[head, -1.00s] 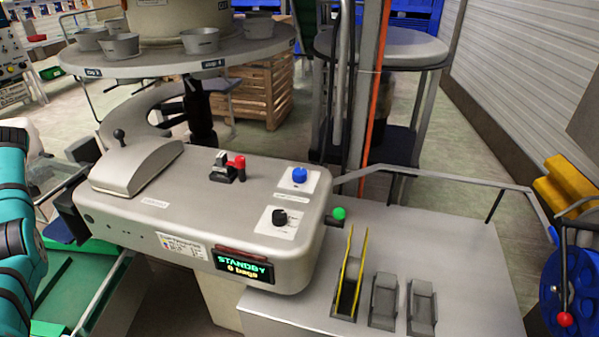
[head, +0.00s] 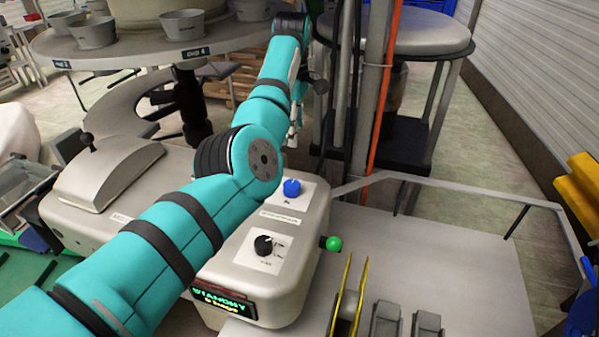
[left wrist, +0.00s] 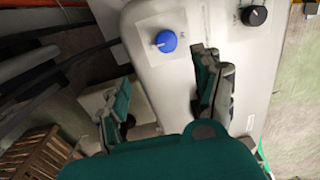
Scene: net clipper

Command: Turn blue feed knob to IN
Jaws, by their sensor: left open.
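The blue feed knob (head: 291,187) sits on a white plate on top of the grey machine housing (head: 315,215). It also shows in the left wrist view (left wrist: 166,41), beyond the gap between my fingers. Its IN marking is too small to read. My left arm reaches across the housing, and my left gripper (head: 293,130) hangs behind the knob, partly hidden by the arm. In the left wrist view, the left gripper (left wrist: 162,88) is open, empty and apart from the knob. My right gripper is in neither view.
A black knob (head: 263,245) is in front of the blue one. A green button (head: 333,243) sticks out at the housing's right side. A lever (head: 88,142) stands at left. A vertical post with an orange strip (head: 383,90) rises behind.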

